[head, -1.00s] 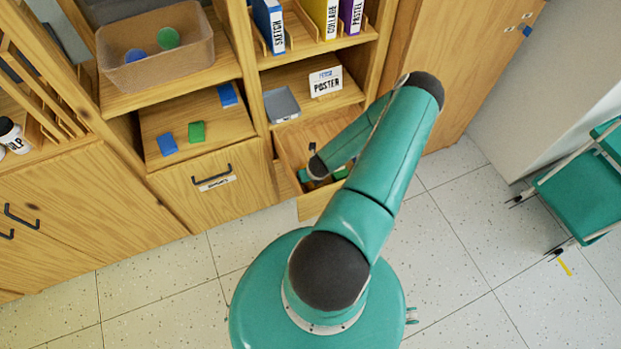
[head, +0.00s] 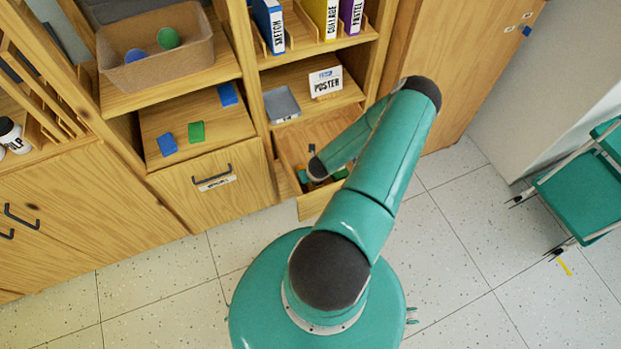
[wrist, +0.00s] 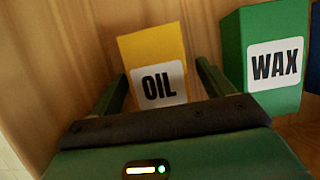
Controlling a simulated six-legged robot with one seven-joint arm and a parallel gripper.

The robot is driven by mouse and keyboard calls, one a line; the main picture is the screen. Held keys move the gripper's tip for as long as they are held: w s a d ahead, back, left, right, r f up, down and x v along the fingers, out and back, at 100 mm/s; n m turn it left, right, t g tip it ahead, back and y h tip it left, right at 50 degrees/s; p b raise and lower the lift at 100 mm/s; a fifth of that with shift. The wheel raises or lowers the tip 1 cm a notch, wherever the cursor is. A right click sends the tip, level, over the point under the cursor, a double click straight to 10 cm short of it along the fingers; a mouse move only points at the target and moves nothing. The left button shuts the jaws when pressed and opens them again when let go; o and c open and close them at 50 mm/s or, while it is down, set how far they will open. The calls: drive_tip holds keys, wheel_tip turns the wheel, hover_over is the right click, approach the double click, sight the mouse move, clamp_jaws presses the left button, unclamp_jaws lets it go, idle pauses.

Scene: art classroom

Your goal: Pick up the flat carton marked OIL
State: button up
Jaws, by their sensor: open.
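The flat carton marked OIL (wrist: 155,52) is yellow with a white label and shows in the wrist view inside the wooden drawer. My gripper (wrist: 160,82) is open, with one finger on each side of the OIL carton. The carton stands between or just beyond the fingers; I cannot tell whether either finger touches it. Its lower part is hidden behind the gripper's dark palm. In the head view my arm covers much of the open drawer (head: 312,207), and the OIL carton cannot be made out there.
A green carton marked WAX (wrist: 274,35) stands close to the right finger, with a blue thing (wrist: 315,60) beyond it. Wooden drawer walls are close around the gripper.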

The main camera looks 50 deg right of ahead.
drive_tip(key=shift+c, duration=0.2)
drive_tip(key=c, duration=1.1)
drive_tip(key=shift+r, duration=0.1)
